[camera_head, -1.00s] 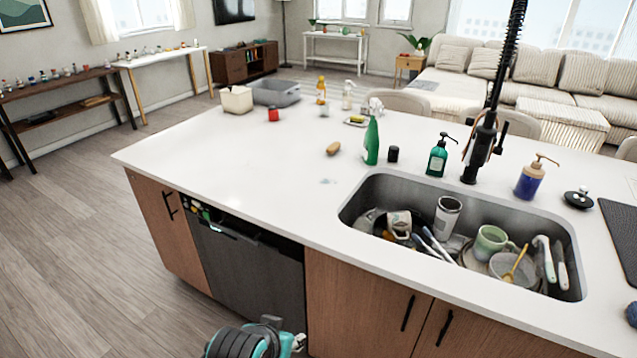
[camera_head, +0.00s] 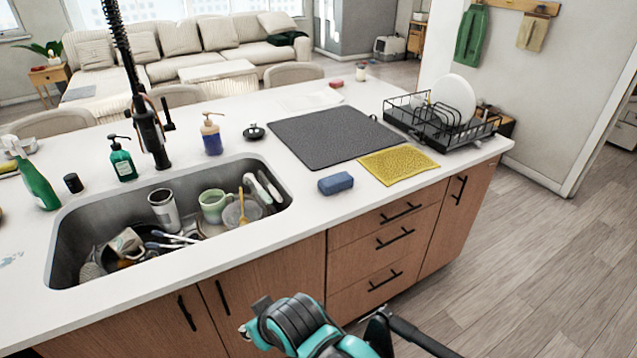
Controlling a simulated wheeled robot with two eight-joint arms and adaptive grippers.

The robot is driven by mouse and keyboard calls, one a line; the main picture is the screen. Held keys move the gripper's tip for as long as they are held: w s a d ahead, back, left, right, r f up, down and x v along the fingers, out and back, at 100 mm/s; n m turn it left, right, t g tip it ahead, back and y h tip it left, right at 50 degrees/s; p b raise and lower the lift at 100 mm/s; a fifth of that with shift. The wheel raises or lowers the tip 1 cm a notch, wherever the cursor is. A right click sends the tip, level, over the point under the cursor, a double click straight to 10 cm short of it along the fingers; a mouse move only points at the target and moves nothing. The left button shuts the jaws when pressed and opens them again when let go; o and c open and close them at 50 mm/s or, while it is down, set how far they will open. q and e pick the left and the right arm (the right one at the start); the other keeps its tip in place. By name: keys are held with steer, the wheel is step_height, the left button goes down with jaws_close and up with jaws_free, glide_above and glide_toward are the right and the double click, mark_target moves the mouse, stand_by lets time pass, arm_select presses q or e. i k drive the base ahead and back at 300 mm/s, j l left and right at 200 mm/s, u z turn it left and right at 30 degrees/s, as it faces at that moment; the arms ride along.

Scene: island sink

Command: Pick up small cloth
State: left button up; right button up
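A small yellow cloth (camera_head: 399,163) lies flat on the white counter, in front of the dish rack and beside the dark drying mat. A small tan cloth (camera_head: 533,33) hangs from a wall rack at the top right, next to a longer green towel (camera_head: 471,38). Teal and black parts of my arm show at the bottom edge, below the counter front and well apart from the cloths. No gripper fingers can be made out in the view.
A blue sponge (camera_head: 335,183) lies left of the yellow cloth. The dark mat (camera_head: 330,135) and black dish rack (camera_head: 440,125) with white plates are behind it. The sink (camera_head: 75,225) holds dishes, with a tall black faucet (camera_head: 150,130) behind. Floor at the right is clear.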

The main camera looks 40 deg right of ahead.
mark_target(329, 185)
steer(key=l+z, duration=0.1)
steer(key=z, duration=1.55)
